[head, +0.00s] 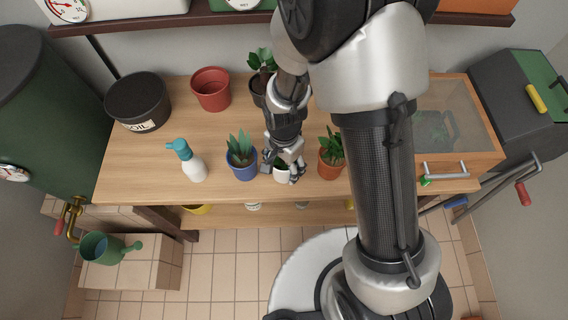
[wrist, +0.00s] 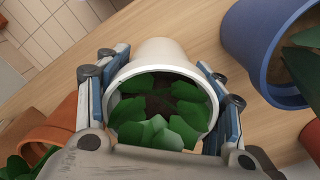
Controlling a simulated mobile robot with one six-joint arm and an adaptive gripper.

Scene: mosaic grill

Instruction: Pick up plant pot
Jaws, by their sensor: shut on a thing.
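A white plant pot (wrist: 158,50) with green leaves (wrist: 165,118) and dark soil sits between the fingers of my gripper (wrist: 160,100) in the wrist view. The fingers are shut on its two sides. In the head view my gripper (head: 284,162) reaches down to the white pot (head: 282,174) near the front edge of the wooden table, between a blue pot and a terracotta pot. The gripper hides most of the pot there. I cannot tell whether the pot touches the table or is slightly raised.
A blue pot (head: 242,170) with a succulent stands close on the left, and a terracotta pot (head: 329,168) close on the right. A spray bottle (head: 190,163), an empty red pot (head: 211,90) and a black soil pot (head: 138,103) stand further left. A glass-topped box (head: 450,120) is at the right.

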